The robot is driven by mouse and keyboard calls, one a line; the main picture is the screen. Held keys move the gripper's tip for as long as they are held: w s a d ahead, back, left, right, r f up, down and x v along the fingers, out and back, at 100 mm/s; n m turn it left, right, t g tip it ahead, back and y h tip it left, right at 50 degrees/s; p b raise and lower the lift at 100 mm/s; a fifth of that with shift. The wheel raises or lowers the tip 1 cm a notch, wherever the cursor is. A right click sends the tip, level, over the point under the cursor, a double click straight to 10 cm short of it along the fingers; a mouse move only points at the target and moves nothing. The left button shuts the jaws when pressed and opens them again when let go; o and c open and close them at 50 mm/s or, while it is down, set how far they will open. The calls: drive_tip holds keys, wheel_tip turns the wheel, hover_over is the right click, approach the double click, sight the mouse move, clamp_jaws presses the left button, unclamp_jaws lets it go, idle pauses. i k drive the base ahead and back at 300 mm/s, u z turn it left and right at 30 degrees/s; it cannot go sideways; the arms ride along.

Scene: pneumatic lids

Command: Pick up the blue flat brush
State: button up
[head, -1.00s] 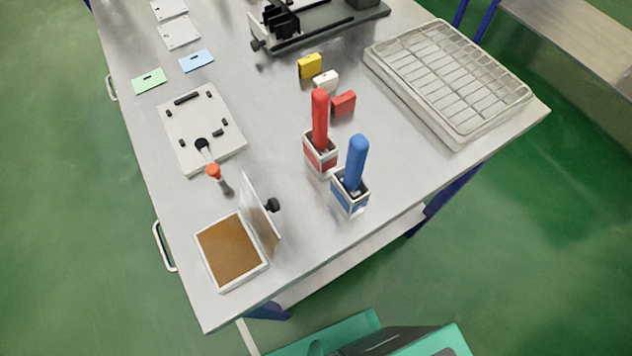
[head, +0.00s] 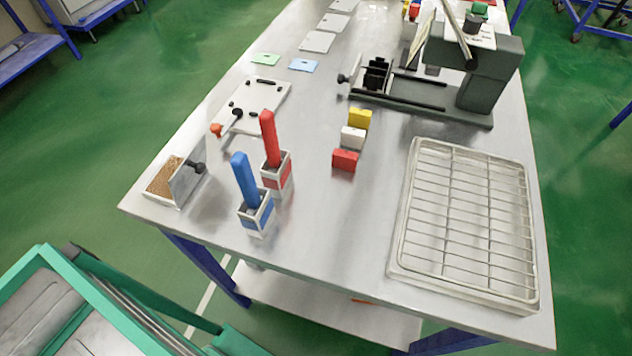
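The blue flat brush (head: 244,181) stands upright, slightly tilted, in a small white holder with a blue label (head: 257,215) near the table's front edge. Its blue handle sticks up, and its lower end is hidden inside the holder. A red brush (head: 269,140) stands in a similar holder with a red label (head: 276,172), just behind and to the right of it. My gripper is not in view.
On the metal table (head: 330,233), a wire rack tray (head: 399,235) lies at right. Yellow (head: 360,118), white (head: 352,138) and red (head: 345,160) blocks stand mid-table. A dark machine (head: 490,75) is behind. A hinged-lid box (head: 163,179) sits at left. A green-framed cart (head: 60,300) is at lower left.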

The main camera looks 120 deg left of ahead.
sight(240, 165)
drive_tip(key=z, duration=0.05)
drive_tip(key=i, duration=1.4)
drive_tip(key=u, duration=2.75)
drive_tip(key=i, duration=0.1)
drive_tip(key=u, duration=2.15)
